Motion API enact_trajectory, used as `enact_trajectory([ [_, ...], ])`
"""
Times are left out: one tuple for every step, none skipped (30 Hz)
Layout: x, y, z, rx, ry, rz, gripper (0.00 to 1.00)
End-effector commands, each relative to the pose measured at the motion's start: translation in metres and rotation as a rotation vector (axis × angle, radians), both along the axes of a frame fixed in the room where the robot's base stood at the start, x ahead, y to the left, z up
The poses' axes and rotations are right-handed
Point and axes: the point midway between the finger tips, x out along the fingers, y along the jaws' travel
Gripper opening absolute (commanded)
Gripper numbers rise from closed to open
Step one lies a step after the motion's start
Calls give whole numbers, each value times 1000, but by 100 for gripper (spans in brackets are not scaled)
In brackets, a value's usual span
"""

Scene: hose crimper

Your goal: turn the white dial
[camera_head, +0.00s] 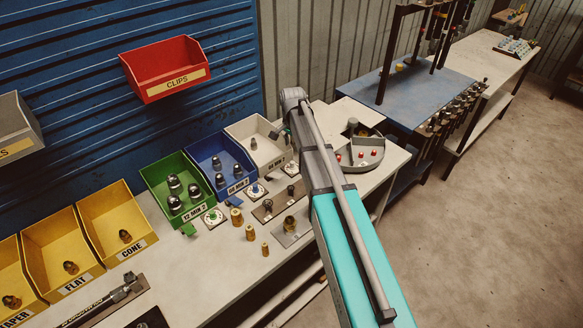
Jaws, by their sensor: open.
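The white dial (291,168) sits on a small plate on the bench, in front of the white bin (250,130) and close to the left edge of my arm. Two similar dials stand to its left, one with blue marks (256,190) by the blue bin and one with green marks (213,217) by the green bin. My gripper (281,133) shows only as small dark parts beside the arm, above the white bin's right side. It is open and looks apart from the dial. My arm hides most of it.
Green (166,168) and blue (205,151) bins hold dark fittings. Brass fittings (237,217) stand on the bench front. A round grey machine (358,150) with red buttons stands right of my arm. Yellow bins (113,241) line the left, and a red bin (162,80) hangs above.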

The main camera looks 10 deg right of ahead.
Motion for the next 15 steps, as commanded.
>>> enact_trajectory([
  [0,0,-8,0,0,0,61],
  [0,0,-10,0,0,0,61],
  [0,0,-13,0,0,0,61],
  [0,0,-15,0,0,0,61],
  [0,0,-18,0,0,1,61],
  [0,0,-21,0,0,1,61],
  [0,0,-23,0,0,1,61],
  [0,1,-25,0,0,1,61],
  [0,1,-28,0,0,1,61],
  [0,1,-30,0,0,1,61],
  [0,1,-32,0,0,1,61],
  [0,1,-35,0,0,1,61],
  [0,1,-38,0,0,1,61],
  [0,1,-40,0,0,1,61],
  [0,1,-43,0,0,1,61],
])
